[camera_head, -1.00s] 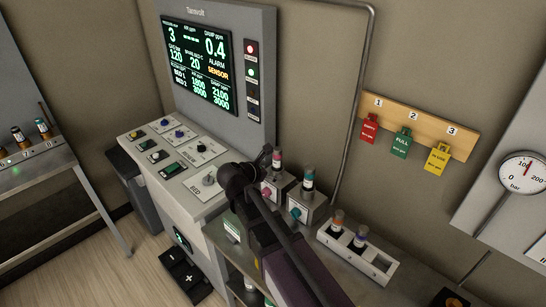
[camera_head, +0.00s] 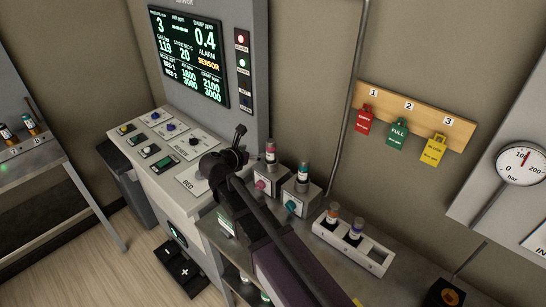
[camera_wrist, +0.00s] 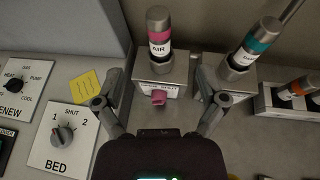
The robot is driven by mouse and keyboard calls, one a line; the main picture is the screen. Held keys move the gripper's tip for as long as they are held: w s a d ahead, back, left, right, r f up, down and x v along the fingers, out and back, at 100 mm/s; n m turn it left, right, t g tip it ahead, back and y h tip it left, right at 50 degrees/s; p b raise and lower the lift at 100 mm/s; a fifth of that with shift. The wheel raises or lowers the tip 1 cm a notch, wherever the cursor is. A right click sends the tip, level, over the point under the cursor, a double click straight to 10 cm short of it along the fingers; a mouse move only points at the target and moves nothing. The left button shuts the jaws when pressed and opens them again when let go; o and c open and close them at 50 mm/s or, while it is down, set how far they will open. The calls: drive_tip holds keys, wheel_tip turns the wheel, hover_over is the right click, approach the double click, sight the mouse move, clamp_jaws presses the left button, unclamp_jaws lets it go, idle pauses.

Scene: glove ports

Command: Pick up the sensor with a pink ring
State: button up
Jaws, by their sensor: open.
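The sensor with a pink ring (camera_wrist: 158,34) stands upright in a grey block with a pink knob, its label reading AIR. It also shows in the head view (camera_head: 270,152), just right of my gripper (camera_head: 240,146). In the wrist view my gripper (camera_wrist: 158,103) is open and empty, its two fingers spread wide. The pink knob shows between the fingers, and the sensor stands beyond them, apart from both. A similar sensor with a teal ring (camera_wrist: 258,42) stands in the neighbouring block to the right.
A white rack (camera_head: 362,250) with two more sensors and an empty slot sits farther right. A control console (camera_head: 165,150) with knobs is at the left. A grey pipe (camera_head: 350,110) runs up the wall behind. Red, green and yellow tags (camera_head: 397,135) hang on a board.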

sight(268, 145)
drive_tip(key=b+x, duration=0.2)
drive_tip(key=x, duration=0.4)
drive_tip(key=shift+w+d+f, duration=0.1)
drive_tip(key=shift+w+d, duration=0.15)
drive_tip(key=shift+b+x, duration=0.95)
drive_tip(key=shift+x, duration=1.65)
drive_tip(key=shift+w, duration=0.1)
drive_tip(key=shift+a, duration=0.1)
clamp_jaws()
